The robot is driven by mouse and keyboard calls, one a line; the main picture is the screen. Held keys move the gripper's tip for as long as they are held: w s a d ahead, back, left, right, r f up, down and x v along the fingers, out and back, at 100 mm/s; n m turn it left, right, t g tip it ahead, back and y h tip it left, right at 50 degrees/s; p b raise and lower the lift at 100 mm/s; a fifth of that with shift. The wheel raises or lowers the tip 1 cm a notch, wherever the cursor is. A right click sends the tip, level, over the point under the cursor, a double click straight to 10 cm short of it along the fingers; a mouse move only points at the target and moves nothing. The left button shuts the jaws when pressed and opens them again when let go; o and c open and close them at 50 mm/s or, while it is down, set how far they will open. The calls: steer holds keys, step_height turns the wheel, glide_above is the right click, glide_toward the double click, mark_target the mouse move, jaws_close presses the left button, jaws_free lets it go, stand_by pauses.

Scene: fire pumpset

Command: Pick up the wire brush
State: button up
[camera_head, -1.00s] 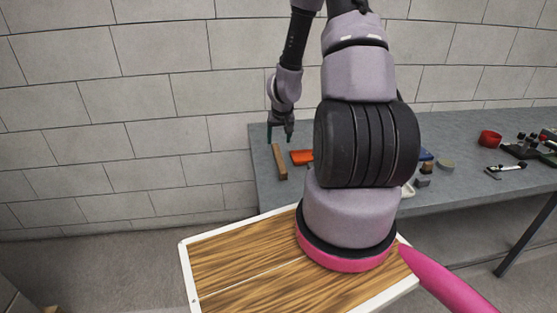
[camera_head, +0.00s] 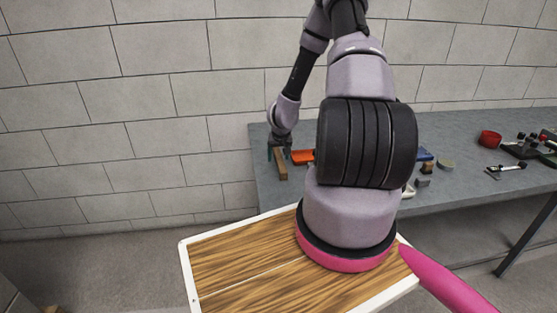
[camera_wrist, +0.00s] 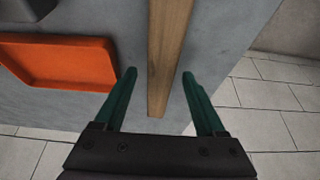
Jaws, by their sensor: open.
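The wire brush (camera_head: 281,167) lies at the left end of the grey workbench, with its long wooden handle showing. In the wrist view the wooden handle (camera_wrist: 167,55) runs down the middle of the picture; no bristles can be made out. My gripper (camera_head: 279,152) is over the brush in the head view. In the wrist view my gripper (camera_wrist: 158,75) is open, with one green finger on each side of the handle and a gap on both sides. I cannot tell how far above the bench the fingertips are.
An orange tray (camera_wrist: 60,62) lies close beside the handle; it also shows in the head view (camera_head: 302,157). The grey workbench (camera_head: 450,185) ends near the brush. A red bowl (camera_head: 490,138) and several tools stand at the right. The block wall (camera_head: 130,100) is behind.

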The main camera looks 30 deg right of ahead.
mark_target(279, 156)
steer(key=shift+f, duration=0.15)
jaws_close()
steer(key=shift+w, duration=0.1)
step_height(279, 156, up, 10)
stand_by(0.6)
steer(key=c, duration=0.6)
jaws_free()
steer(key=shift+c, duration=0.2)
jaws_close()
